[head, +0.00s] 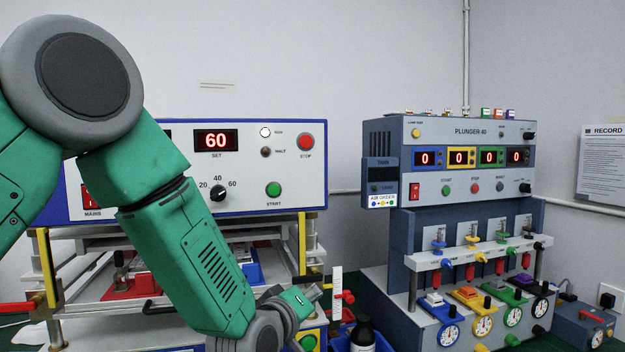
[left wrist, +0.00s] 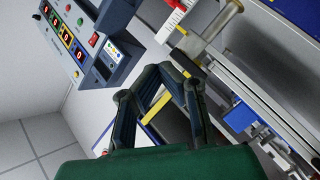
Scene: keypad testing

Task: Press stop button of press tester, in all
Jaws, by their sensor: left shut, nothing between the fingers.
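The press tester's control panel (head: 255,180), white with a blue frame, stands at the left in the head view. Its red STOP button (head: 305,141) is at the upper right of the panel, above the green START button (head: 273,189). The red SET display (head: 216,140) reads 60. The RUN lamp (head: 265,132) is white and the HALT lamp (head: 265,151) is dark. My left arm hides the panel's left part. My left gripper (left wrist: 160,76) is shut and empty, low and in front of the panel, apart from the STOP button. My right gripper is out of view.
A second machine marked PLUNGER 40 (head: 470,131) stands at the right, with several zero displays and its own stop button (head: 475,188). A dark bottle (head: 362,334) stands low between the machines. The space before the panel's right side is clear.

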